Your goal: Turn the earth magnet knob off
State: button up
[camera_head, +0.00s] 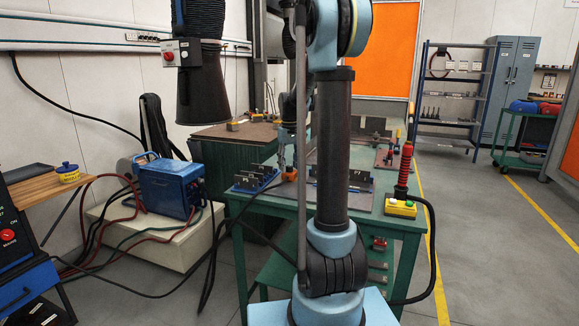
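A small orange piece (290,174) sits on the green table (268,199), beside a blue fixture with dark upright plates (257,177). It may be the earth magnet or its knob, but it is too small to tell. My gripper (286,164) is at the far end of my arm, low over the table and just above the orange piece. I cannot tell whether it touches it, or whether its fingers are open or shut. My own upright arm link hides part of the table to the right of the gripper. The knob's setting cannot be read.
A blue welder (169,187) with cables is at left. A black extraction hood (202,96) hangs above. Open floor (490,240) lies at right, beyond a yellow line.

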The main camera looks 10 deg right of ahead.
aim_at(289, 166)
notch_tip(289, 166, up, 12)
dwell(0.7)
jog(key=s+f+m+t, duration=0.1)
jog(key=s+f, duration=0.3)
jog(key=s, duration=0.6)
jog(key=s+f, duration=0.4)
jog(key=s, duration=0.5)
jog(key=s+f+m+t, duration=0.1)
jog(key=s+f, duration=0.3)
jog(key=s, duration=0.6)
jog(key=s+f+m, duration=0.1)
jog(key=s+f, duration=0.7)
jog(key=f, duration=0.1)
jog(key=shift+f, duration=0.4)
